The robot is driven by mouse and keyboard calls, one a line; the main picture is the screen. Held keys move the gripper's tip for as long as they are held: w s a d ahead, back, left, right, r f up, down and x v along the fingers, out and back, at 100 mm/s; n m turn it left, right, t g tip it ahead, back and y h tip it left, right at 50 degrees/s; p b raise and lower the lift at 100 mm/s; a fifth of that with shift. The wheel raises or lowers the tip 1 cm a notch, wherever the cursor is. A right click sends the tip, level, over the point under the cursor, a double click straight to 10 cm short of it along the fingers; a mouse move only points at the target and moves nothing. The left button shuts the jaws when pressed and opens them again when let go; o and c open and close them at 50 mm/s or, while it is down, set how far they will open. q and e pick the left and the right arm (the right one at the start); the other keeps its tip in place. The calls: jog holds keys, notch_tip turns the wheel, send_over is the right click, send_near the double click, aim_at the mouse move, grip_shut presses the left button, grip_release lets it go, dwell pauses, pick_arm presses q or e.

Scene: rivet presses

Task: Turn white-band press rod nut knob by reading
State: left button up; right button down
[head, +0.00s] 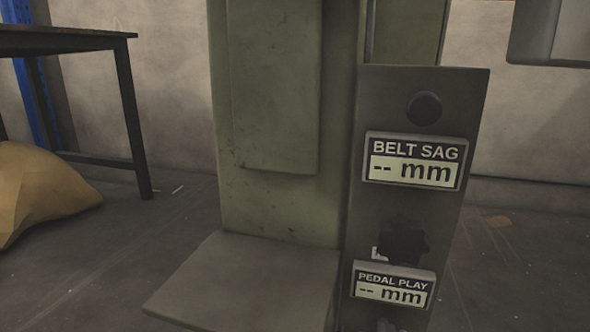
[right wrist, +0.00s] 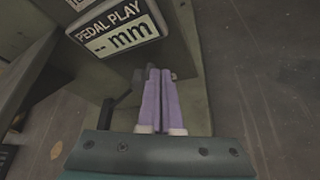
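The press's dark panel (head: 420,100) carries two displays. The upper one, BELT SAG (head: 414,160), reads "-- mm". The lower one, PEDAL PLAY (head: 394,286), also reads "-- mm" and shows in the right wrist view (right wrist: 118,28). A black lobed knob (head: 403,240) sits between them, with a small white mark at its lower left. No white band is visible. My right gripper (right wrist: 158,72) has its purple fingers together below the PEDAL PLAY display, with nothing visible between them. A dark part lies partly hidden behind the fingertips. My left gripper is in neither view.
The green press column (head: 280,210) stands beside the panel, with a flat plate (head: 250,280) jutting out low in front. A dark table (head: 70,40) and a tan sack (head: 40,190) are at the left.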

dwell(0.3)
jog(key=s+a+p, duration=0.1)
jog(key=s, duration=0.5)
jog(key=shift+r, duration=0.25)
jog(key=shift+w+a, duration=0.1)
jog(key=w+r, duration=0.1)
jog(key=w, duration=0.5)
dwell(0.9)
jog(key=shift+w+a+f, duration=0.1)
jog(key=shift+f, duration=0.15)
dwell(0.7)
